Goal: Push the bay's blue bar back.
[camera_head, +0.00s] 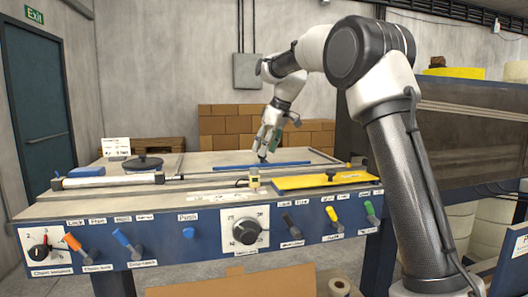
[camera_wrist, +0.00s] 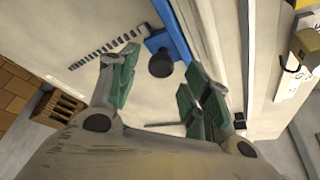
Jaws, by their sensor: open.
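The blue bar (camera_head: 285,164) lies across the bay near the back of the machine's top. In the wrist view the blue bar (camera_wrist: 172,30) runs up and away, with a black knob (camera_wrist: 160,64) on its near end. My gripper (camera_head: 264,151) is over the bar in the head view, pointing down. In the wrist view my gripper (camera_wrist: 158,72) is open, its green-padded fingers spread on either side of the black knob. I cannot tell whether a finger touches the knob or bar.
A yellow plate (camera_head: 310,182) lies at the front right of the top. A black disc (camera_head: 143,163) and a white roller (camera_head: 112,181) are on the left. Knobs and coloured levers line the front panel (camera_head: 160,231). Stacked brown boxes (camera_head: 228,126) stand behind.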

